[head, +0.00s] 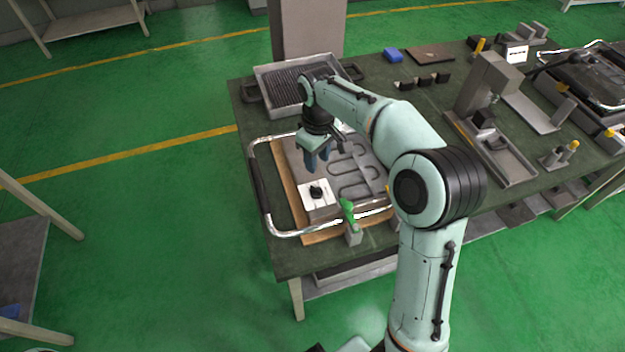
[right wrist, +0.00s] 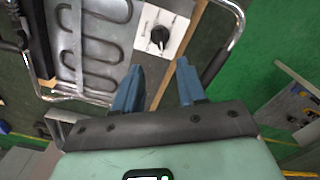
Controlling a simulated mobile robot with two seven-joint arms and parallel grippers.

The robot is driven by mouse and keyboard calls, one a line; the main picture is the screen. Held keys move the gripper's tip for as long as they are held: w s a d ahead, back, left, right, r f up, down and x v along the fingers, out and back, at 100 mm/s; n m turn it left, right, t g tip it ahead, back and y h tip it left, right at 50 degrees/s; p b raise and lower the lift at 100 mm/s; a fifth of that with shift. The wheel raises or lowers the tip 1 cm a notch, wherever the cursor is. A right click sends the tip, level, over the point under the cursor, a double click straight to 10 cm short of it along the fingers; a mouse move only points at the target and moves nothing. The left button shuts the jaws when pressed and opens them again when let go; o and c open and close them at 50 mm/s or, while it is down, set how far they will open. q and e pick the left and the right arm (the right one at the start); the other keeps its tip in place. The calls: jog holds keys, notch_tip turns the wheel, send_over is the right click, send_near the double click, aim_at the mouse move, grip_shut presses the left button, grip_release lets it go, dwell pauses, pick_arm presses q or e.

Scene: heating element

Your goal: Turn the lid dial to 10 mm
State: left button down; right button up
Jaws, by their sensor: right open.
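The dial (head: 316,191) is a black knob on a white square plate (head: 318,206) at the near left of the lid (head: 289,157), a grey panel with a looping heating element. The dial also shows in the right wrist view (right wrist: 158,37), upper middle, with marks around it too small to read. My right gripper (head: 316,166) is above the lid, a little beyond the dial in the head view. Its blue fingers (right wrist: 158,84) are apart with nothing between them, and the dial is clear of both. My left gripper is not in view.
A chrome handle frame (head: 269,220) surrounds the lid. A green-topped clamp (head: 350,222) stands at the near edge. A ribbed tray (head: 297,82) sits behind, and a press-like fixture (head: 487,84) stands right.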

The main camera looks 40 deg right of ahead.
aim_at(317, 188)
notch_tip(317, 188, down, 12)
jog(key=shift+r+b, duration=0.15)
jog(key=shift+b, duration=0.45)
jog(key=shift+c, duration=0.3)
grip_shut()
